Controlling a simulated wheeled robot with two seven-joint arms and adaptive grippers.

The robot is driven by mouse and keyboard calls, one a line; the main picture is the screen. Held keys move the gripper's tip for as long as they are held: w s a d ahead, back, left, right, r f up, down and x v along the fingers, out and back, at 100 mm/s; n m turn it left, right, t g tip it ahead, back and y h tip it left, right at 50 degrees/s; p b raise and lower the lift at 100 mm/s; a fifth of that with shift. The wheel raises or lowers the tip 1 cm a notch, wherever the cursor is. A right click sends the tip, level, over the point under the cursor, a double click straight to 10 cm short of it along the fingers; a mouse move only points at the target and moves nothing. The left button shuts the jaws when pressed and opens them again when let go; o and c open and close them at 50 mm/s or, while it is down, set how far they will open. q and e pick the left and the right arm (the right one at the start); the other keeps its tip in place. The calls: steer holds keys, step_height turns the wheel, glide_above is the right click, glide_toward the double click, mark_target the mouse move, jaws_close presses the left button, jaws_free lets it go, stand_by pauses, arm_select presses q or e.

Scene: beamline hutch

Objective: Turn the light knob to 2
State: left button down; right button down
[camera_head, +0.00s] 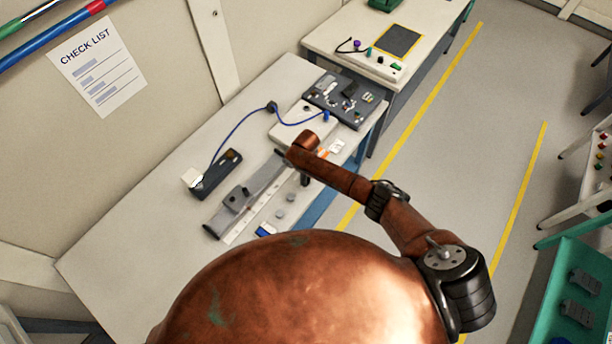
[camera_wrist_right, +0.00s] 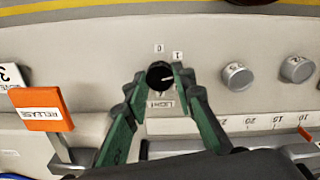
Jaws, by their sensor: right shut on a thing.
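The light knob (camera_wrist_right: 158,76) is a small round black knob on a pale panel in the right wrist view. A light line on it points right, towards the right-hand finger. The marks 0 and 1 show upside down above it, and a LIGHT label (camera_wrist_right: 160,104) lies below it. No 2 is visible; the finger covers part of the panel there. My right gripper (camera_wrist_right: 160,74) has its green fingers on either side of the knob, shut on it. In the head view my right gripper (camera_head: 305,180) is mostly hidden under my copper arm, and the knob cannot be made out. My left gripper is out of view.
An orange RELEASE tab (camera_wrist_right: 42,108) lies left of the knob. Two grey knobs (camera_wrist_right: 237,76) and a ruler scale (camera_wrist_right: 262,122) are to the right. In the head view, a blue cable (camera_head: 235,130) runs across the bench (camera_head: 130,250) behind my arm.

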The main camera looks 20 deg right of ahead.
steer(key=shift+m+p, duration=0.6)
steer(key=shift+m, duration=0.5)
steer(key=c, duration=1.6)
jaws_free()
steer(key=shift+r, duration=0.15)
step_height(320, 180, up, 12)
steer(key=shift+s+f, duration=0.1)
steer(key=shift+f, duration=0.05)
